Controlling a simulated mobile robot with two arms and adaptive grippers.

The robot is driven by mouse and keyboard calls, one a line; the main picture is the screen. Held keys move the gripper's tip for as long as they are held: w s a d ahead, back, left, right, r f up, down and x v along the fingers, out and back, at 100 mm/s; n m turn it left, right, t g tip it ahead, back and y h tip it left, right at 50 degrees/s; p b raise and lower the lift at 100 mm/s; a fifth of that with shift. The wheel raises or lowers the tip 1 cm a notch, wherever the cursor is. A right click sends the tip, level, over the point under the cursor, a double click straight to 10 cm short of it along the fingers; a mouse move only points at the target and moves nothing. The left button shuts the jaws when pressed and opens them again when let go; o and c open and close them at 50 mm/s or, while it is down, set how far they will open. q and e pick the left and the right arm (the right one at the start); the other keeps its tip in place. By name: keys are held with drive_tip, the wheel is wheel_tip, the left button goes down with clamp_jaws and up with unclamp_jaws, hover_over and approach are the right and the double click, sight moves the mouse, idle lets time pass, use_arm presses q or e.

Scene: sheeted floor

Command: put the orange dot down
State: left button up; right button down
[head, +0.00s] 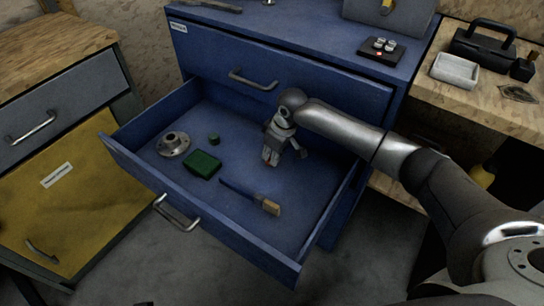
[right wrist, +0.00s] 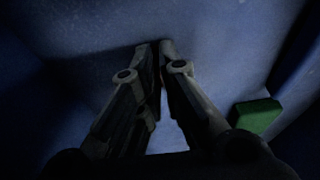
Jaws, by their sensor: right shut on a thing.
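My right gripper (head: 271,155) reaches down into the open blue drawer (head: 205,230), right of its middle. In the right wrist view its two fingers (right wrist: 161,52) come together at the tips, close to the blue drawer floor. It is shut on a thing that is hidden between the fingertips. No orange dot can be made out in either view. My left gripper is not in view.
The drawer holds a grey flanged part (head: 174,144), a green block (head: 202,164), a small green cylinder (head: 214,139) and a brush (head: 251,196). Drawer floor is bare around the gripper. A black box with knobs (head: 381,51) stands on the blue cabinet top.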

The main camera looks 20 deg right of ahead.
sight(280, 167)
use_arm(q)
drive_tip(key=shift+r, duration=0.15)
use_arm(e)
drive_tip(key=shift+f, duration=0.1)
drive_tip(key=shift+f, duration=0.1)
drive_tip(key=c, duration=1.6)
unclamp_jaws()
drive_tip(key=shift+c, duration=0.2)
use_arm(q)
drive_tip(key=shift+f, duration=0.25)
use_arm(e)
drive_tip(key=shift+r, duration=0.5)
use_arm(q)
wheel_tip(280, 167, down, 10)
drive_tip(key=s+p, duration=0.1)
drive_tip(key=p, duration=0.2)
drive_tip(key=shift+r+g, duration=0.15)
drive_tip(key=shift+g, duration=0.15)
use_arm(e)
drive_tip(key=v, duration=1.1)
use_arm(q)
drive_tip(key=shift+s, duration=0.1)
use_arm(e)
drive_tip(key=shift+s+r, duration=0.1)
